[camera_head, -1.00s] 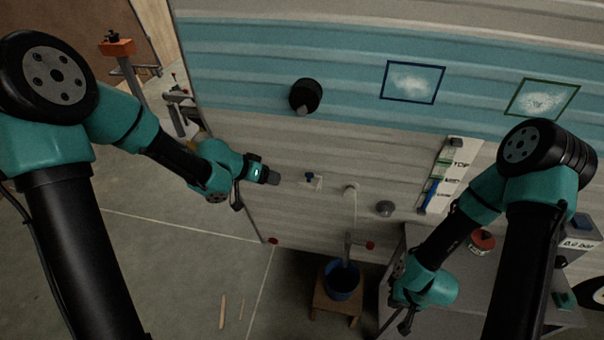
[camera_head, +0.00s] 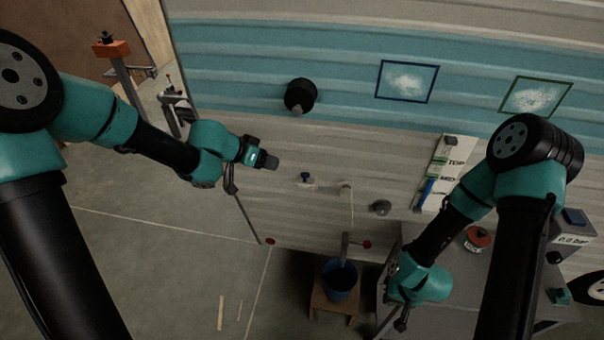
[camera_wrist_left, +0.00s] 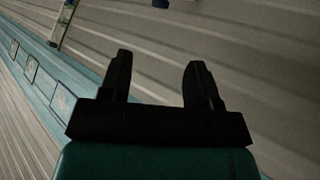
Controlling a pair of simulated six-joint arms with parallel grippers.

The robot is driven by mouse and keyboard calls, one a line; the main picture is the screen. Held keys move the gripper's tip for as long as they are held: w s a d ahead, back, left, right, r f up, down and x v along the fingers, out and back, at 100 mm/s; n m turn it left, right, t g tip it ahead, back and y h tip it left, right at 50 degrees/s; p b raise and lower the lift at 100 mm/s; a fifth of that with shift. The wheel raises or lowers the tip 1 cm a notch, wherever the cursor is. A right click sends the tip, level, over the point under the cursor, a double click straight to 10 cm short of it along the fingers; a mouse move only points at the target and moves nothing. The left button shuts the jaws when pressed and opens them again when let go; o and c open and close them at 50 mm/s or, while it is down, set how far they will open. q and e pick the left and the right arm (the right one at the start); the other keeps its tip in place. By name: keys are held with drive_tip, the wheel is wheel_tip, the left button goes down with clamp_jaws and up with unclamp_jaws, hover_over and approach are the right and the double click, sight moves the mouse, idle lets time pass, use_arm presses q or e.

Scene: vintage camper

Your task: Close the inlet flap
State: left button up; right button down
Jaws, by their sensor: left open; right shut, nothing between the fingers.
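No part is plainly an inlet flap. Fittings on the camper wall (camera_head: 330,135) are a black round one (camera_head: 300,96) with a grey piece at its lower edge, a small blue-topped one (camera_head: 305,177), a pale one with a cord (camera_head: 345,187) and a grey round one (camera_head: 380,207).
A grey bench (camera_head: 460,285) with a red-topped tin (camera_head: 477,238) is at right. A blue bucket (camera_head: 340,280) sits on a wooden stool (camera_head: 322,308) below the wall. A marked board (camera_head: 440,175) leans on the wall. The floor at left is mostly clear.

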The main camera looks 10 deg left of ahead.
sight(302, 173)
use_arm(q)
drive_tip(key=x, duration=1.6)
drive_tip(key=shift+a, duration=0.1)
clamp_jaws()
